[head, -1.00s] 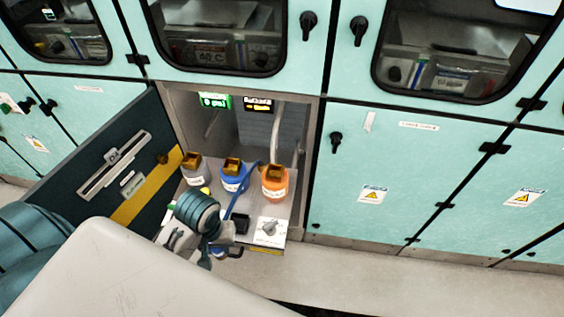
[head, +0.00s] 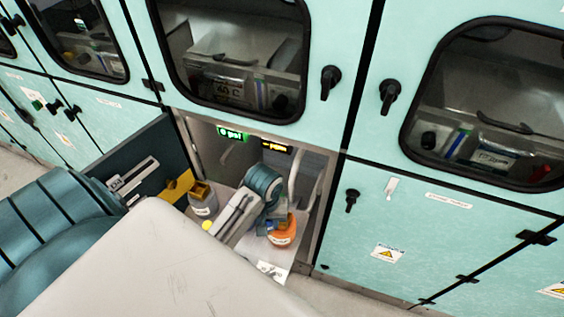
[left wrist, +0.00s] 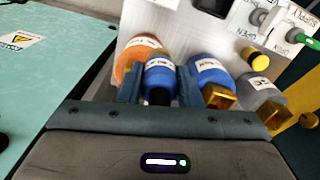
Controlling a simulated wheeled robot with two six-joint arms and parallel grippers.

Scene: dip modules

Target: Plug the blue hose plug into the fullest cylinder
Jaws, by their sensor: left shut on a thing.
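The blue hose plug (left wrist: 160,76), with a white label and a dark end, sits between the two fingers of my left gripper (left wrist: 159,88), which is shut on it. In the head view my left gripper (head: 276,208) is inside the open cabinet bay, over the orange cylinder (head: 283,236). The orange cylinder (left wrist: 145,48) shows just behind the plug in the left wrist view; I cannot tell if they touch. The blue cylinder (left wrist: 209,74) and the grey cylinder (left wrist: 264,88) stand beside it with brass-coloured tops. In the head view the blue cylinder is hidden behind my arm; the grey one (head: 203,203) shows.
A green display (head: 232,133) and an amber display (head: 276,147) hang at the top of the bay. The open dark door (head: 130,165) with a yellow edge stands left. A panel with knobs (left wrist: 262,17) and a yellow cap (left wrist: 259,60) is near the cylinders.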

